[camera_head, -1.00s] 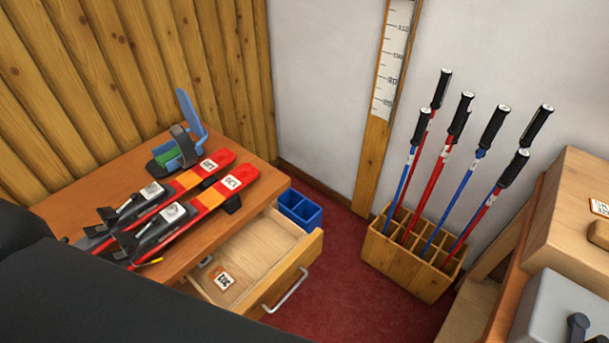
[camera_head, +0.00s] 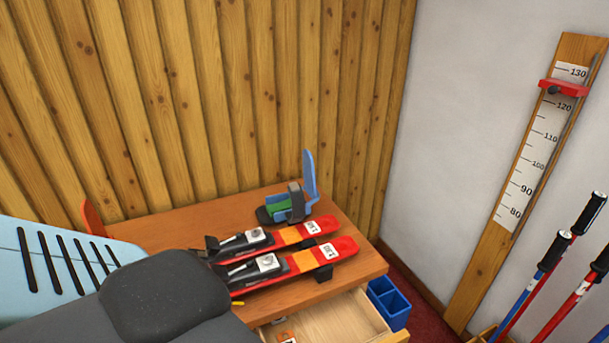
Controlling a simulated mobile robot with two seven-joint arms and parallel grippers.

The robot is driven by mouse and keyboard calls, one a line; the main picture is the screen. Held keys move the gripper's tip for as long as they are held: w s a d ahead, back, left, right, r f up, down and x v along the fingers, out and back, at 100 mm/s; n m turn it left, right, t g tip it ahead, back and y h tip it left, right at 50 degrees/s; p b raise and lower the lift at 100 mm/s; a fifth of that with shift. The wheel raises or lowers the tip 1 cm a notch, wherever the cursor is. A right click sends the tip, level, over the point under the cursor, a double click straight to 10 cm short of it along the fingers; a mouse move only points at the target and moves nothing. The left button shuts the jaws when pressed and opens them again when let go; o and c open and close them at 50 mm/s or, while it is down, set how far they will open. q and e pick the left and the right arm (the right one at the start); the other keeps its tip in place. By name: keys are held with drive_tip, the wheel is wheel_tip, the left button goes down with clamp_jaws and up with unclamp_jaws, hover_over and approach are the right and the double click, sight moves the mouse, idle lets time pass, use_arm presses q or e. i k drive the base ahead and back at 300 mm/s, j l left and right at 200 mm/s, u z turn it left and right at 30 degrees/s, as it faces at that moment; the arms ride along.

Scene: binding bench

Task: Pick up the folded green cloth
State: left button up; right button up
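A small green piece (camera_head: 279,206) sits in a blue and dark grey device (camera_head: 297,203) near the back of the wooden bench. It may be the folded green cloth, but it is too small and too covered by the device to tell. No other green thing shows. Neither of my grippers is in view. Dark parts of my own arm cover the lower left and hide the near left of the bench.
Two red and orange skis with bindings (camera_head: 318,258) lie on the bench (camera_head: 352,272) in front of the device. An open drawer (camera_head: 340,318) juts out below, beside a blue divided bin (camera_head: 389,303). A measuring board (camera_head: 525,190) and ski poles (camera_head: 550,262) stand right.

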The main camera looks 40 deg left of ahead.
sight(283, 206)
drive_tip(key=u, duration=1.5)
